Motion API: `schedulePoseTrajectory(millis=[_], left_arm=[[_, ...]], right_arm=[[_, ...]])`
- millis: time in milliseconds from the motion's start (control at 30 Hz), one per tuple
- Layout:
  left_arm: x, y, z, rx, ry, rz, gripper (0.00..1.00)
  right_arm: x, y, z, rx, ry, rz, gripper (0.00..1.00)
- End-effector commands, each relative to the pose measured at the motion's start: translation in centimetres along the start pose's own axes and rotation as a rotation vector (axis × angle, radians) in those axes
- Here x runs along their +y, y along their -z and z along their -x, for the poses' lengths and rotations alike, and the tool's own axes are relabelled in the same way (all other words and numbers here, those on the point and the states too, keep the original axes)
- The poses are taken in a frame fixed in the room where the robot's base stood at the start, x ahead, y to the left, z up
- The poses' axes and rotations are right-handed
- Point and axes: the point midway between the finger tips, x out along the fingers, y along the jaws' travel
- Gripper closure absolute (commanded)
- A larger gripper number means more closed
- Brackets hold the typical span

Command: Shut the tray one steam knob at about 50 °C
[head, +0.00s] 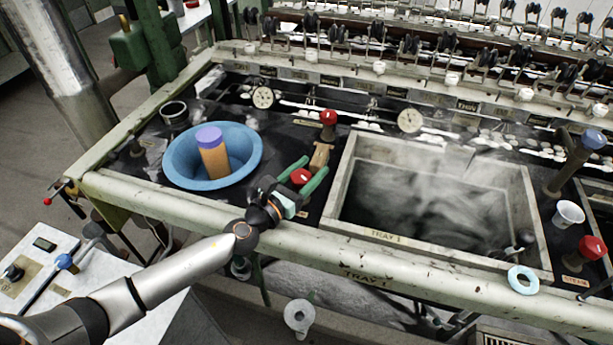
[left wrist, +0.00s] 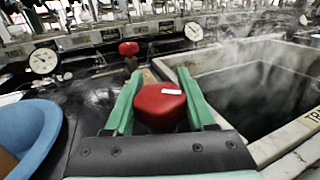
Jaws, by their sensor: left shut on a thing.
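My left gripper (head: 309,170) reaches over the front rail, its two green fingers shut on a red knob (head: 301,177) just left of the tray one basin. In the left wrist view the red knob (left wrist: 160,105), with a small white mark on top, sits between the green fingers (left wrist: 160,82). The tray one basin (head: 345,190) holds dark water with steam rising over it. A round dial (head: 410,120) stands behind the basin and another dial (head: 263,97) is further left. Their needles are too small to read. My right gripper is out of view.
A second red knob (head: 328,117) stands behind the held one. A blue bowl (head: 178,178) with a purple-topped orange cylinder (head: 213,155) is to the left. A white cup (head: 567,214), a blue ring (head: 523,280) and another red knob (head: 591,247) are at right.

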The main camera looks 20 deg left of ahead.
Motion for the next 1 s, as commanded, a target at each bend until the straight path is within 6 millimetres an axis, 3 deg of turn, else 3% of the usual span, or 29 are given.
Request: schedulePoseTrajectory(millis=[33, 300, 533, 967, 1000], left_arm=[[0.0, 0.6, 0.0, -0.002, 0.036, -0.006, 1.00], [-0.5, 0.5, 0.1, 0.000, 0.179, -0.001, 1.00], [-0.7, 0.2, 0.1, 0.001, 0.233, 0.001, 1.00], [-0.8, 0.1, 0.1, 0.001, 0.243, 0.002, 1.00], [-0.8, 0.1, 0.1, 0.001, 0.243, 0.002, 0.42]], right_arm=[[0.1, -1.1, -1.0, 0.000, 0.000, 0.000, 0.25], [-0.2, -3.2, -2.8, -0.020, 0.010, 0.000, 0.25], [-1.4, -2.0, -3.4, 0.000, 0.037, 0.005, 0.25], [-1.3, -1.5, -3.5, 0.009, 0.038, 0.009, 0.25], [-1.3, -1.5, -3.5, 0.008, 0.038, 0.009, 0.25]])
